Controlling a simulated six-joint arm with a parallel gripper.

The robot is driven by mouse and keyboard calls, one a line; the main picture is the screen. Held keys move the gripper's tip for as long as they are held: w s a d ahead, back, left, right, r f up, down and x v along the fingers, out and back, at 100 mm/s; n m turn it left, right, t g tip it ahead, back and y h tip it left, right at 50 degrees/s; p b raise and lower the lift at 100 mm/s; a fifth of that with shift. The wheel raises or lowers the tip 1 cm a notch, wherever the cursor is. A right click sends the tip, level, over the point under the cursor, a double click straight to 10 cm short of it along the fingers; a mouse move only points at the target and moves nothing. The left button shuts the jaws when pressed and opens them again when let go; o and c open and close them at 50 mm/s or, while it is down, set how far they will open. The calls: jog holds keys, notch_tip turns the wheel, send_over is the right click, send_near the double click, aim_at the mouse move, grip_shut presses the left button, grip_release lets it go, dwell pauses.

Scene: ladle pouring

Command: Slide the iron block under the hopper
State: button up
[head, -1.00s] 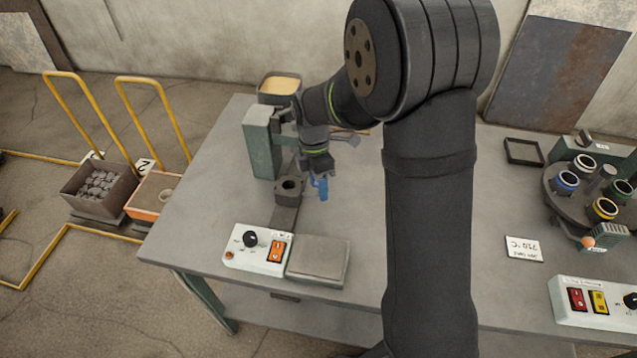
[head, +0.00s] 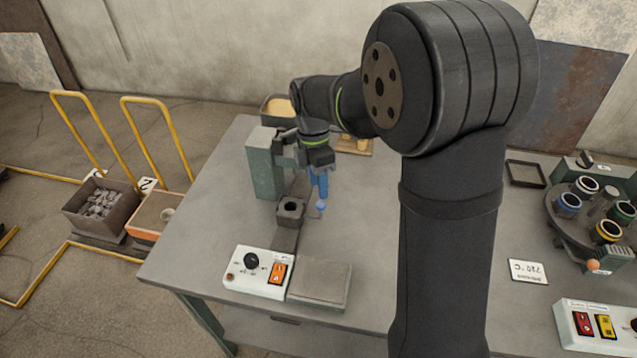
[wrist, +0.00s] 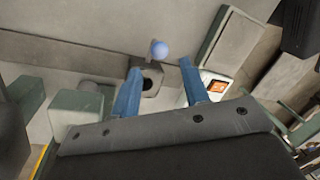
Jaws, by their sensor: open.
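The dark iron block (head: 290,210), with a round hole in its top, sits on a dark track (head: 285,238) on the table. It also shows beyond my fingers in the wrist view (wrist: 151,76). A green-grey stand (head: 264,165) rises behind and left of the block. It seems to carry the hopper, which I cannot make out clearly behind my wrist. My gripper (head: 319,194) has blue fingers pointing down, to the right of the block. In the wrist view my gripper (wrist: 160,67) is open with the fingers apart.
A control box (head: 258,272) and a flat grey plate (head: 319,284) lie at the track's front end. A bin of tan material (head: 279,106) stands behind the stand. A turntable with several cups (head: 590,210) is at the right. Bare table lies right of my gripper.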

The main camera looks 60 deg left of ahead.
aim_at(321, 208)
jog(key=w+d+r+g+y, duration=0.3)
jog(key=w+r+g, duration=0.1)
jog(key=w+r, duration=0.25)
jog(key=x, duration=1.6)
jog(key=shift+s+a+f, duration=0.15)
jog(key=shift+s+a, duration=0.05)
jog(key=shift+s, duration=0.1)
grip_shut()
